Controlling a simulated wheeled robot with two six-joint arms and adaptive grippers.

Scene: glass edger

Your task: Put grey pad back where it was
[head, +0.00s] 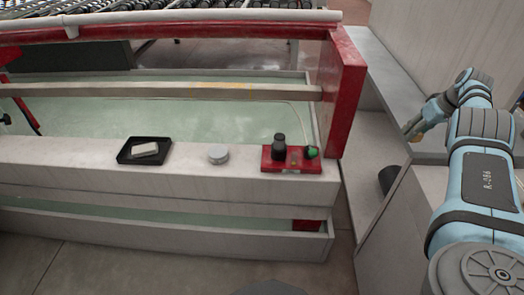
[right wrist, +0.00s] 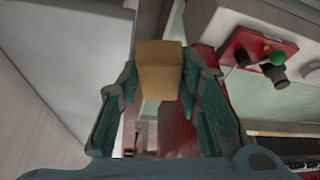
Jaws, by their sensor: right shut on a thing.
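My right gripper (head: 413,126) is out at the right in the head view, beside the pale wall. In the right wrist view my right gripper (right wrist: 160,88) is shut on a tan block (right wrist: 160,70), with one finger on each side. A small light grey pad (head: 146,149) lies in a black tray (head: 124,156) on the pale ledge at the left. I cannot tell whether this is the task's pad. My left gripper is not in view.
A round grey disc (head: 218,154) and a red control box (head: 291,168) with black and green knobs sit on the ledge (head: 60,157). A red post (head: 344,92) stands between the ledge and my right gripper. A dark cylinder (head: 388,178) is low at the right.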

